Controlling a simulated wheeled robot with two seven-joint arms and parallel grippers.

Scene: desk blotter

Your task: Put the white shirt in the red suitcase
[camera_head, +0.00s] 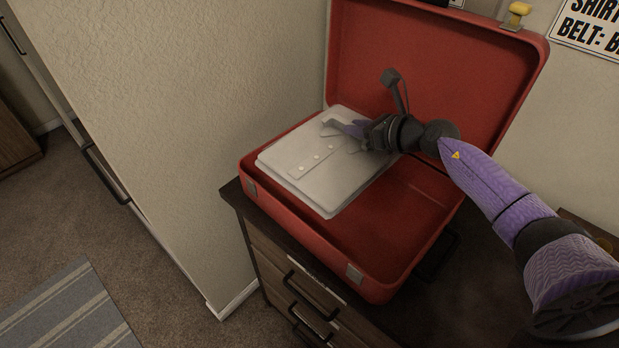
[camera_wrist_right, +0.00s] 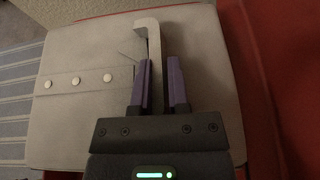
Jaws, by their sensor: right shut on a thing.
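The folded white shirt (camera_head: 325,169) is a flat, pale block with several buttons, over the left part of the open red suitcase (camera_head: 365,285). I cannot tell whether it rests on the suitcase floor or hangs just above. My right gripper (camera_head: 346,128) reaches in from the right and is shut on the raised grey-white strip at the shirt's edge. In the right wrist view the purple fingers (camera_wrist_right: 160,82) stand either side of this strip, with the shirt (camera_wrist_right: 85,110) spread below. The suitcase also shows in the right wrist view (camera_wrist_right: 285,60). My left gripper is not in view.
The suitcase lid (camera_head: 430,70) stands open at the back. The suitcase sits on a dark-topped dresser (camera_head: 290,260) with black handles. A textured wall block (camera_head: 190,150) stands close on the left. The right part of the suitcase looks empty.

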